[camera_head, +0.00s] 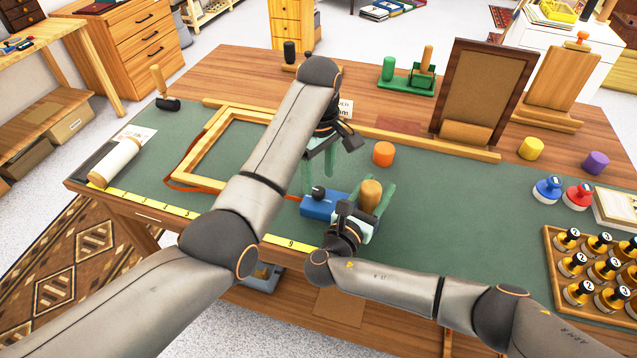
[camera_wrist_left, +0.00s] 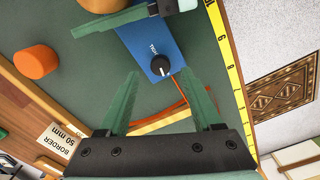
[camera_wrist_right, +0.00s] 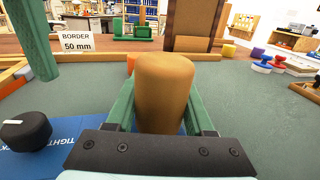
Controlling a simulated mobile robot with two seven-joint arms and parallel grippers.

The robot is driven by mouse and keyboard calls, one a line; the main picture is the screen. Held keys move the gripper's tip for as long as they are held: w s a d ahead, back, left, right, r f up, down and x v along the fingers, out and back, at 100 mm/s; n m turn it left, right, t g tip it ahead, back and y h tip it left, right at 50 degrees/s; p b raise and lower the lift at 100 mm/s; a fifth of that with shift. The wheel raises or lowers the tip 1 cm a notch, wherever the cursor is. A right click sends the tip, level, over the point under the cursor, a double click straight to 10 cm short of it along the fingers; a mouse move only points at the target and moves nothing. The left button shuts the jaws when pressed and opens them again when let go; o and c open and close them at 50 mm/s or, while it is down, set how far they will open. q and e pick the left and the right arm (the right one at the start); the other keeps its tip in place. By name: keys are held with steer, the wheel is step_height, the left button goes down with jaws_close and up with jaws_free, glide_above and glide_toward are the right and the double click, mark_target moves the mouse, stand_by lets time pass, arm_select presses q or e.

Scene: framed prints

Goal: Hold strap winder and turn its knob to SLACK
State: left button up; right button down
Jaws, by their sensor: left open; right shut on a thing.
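The strap winder is a blue block (camera_head: 318,208) near the table's front edge, with a black knob (camera_head: 318,192) on its left part and an upright wooden handle (camera_head: 370,195). My right gripper (camera_wrist_right: 163,95) is shut on the handle, one green finger on each side. My left gripper (camera_wrist_left: 160,73) is open above the knob, its fingers pointing down. In the left wrist view the knob (camera_wrist_left: 160,65) appears between the fingertips; I cannot tell whether they touch it. The word TIGHT shows beside the knob, and a partly hidden word ends in CK. The knob (camera_wrist_right: 25,131) has a white pointer mark.
An orange strap (camera_head: 180,186) runs around a light wooden frame (camera_head: 190,172) left of the winder. An orange cylinder (camera_head: 383,154) stands behind the winder. A rack of bottles (camera_head: 560,290) and stamps (camera_head: 578,194) stand at the right. The green mat between is clear.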

mark_target(318, 191)
arm_select(q)
steer(key=shift+r, duration=1.9)
arm_select(e)
steer(key=shift+c, duration=1)
jaws_free()
steer(key=shift+s, duration=0.1)
steer(key=v, duration=1.2)
steer(key=shift+f, duration=0.1)
